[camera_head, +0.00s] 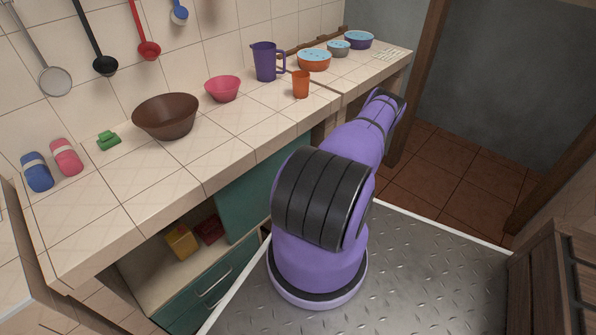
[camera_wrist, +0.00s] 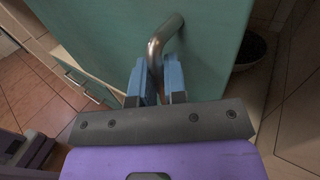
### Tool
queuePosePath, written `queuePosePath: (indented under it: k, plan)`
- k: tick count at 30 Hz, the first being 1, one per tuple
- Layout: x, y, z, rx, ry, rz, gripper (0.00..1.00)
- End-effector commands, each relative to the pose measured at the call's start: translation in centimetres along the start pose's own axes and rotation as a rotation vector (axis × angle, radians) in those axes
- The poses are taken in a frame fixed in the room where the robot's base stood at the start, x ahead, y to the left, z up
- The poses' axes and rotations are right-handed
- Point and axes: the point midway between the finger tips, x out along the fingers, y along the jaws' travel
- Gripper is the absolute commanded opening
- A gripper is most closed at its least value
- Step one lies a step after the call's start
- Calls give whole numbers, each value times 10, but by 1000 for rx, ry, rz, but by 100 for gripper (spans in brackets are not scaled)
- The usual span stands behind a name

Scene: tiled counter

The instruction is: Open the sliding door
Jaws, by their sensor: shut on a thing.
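The teal sliding door (camera_head: 262,185) stands under the counter in the head view, partly hidden by my arm. Its front fills the upper middle of the wrist view (camera_wrist: 110,35). The door's curved metal handle (camera_wrist: 168,32) sticks out toward me. My gripper (camera_wrist: 157,78) is shut on the handle, with a blue finger on each side of it. My gripper and the handle are hidden in the head view.
Left of the door, an open compartment holds a yellow box (camera_head: 181,242) and a red box (camera_head: 209,230), above a teal drawer (camera_head: 195,300). A dark bowl (camera_wrist: 250,50) sits in the opening right of the door. Dishes stand on the counter (camera_head: 120,215).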

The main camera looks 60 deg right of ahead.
Motion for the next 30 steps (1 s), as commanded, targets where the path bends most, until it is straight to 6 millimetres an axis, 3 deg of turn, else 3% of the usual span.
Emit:
queuePosePath:
  k: [6,12,29,30]
  plan:
    - [-22,-32,-2,-2,2,-1,0]
    - [-34,-49,-2,0,2,-1,0]
    - [-39,-56,-1,2,1,0,0]
    - [-39,-56,-1,2,1,0,19]
